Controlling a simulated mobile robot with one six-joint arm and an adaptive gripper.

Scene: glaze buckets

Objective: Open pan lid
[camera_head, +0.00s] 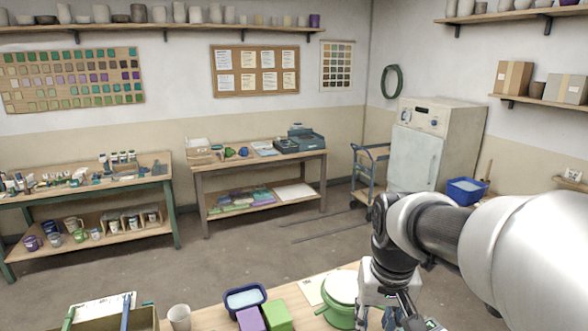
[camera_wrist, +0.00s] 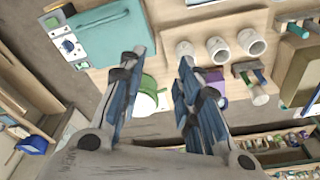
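A green pan (camera_head: 332,312) with a pale lid (camera_head: 341,285) stands on the near table at the bottom of the head view. The lid appears to rest on the pan. My gripper (camera_head: 385,308) is just to the right of the pan, pointing down, partly cut off by the frame edge. In the wrist view the pan (camera_wrist: 160,101) shows beyond the fingers, partly hidden by the left finger. My gripper (camera_wrist: 161,60) is open there, its two blue fingers wide apart with nothing between the tips. Contact with the lid cannot be told.
Left of the pan stand a green block (camera_head: 275,315), a purple block (camera_head: 250,319), a blue tub (camera_head: 245,297) and a pale cup (camera_head: 180,317). An open box (camera_head: 140,318) is at the lower left. Workbenches and a kiln-like cabinet (camera_head: 418,158) stand across the open floor.

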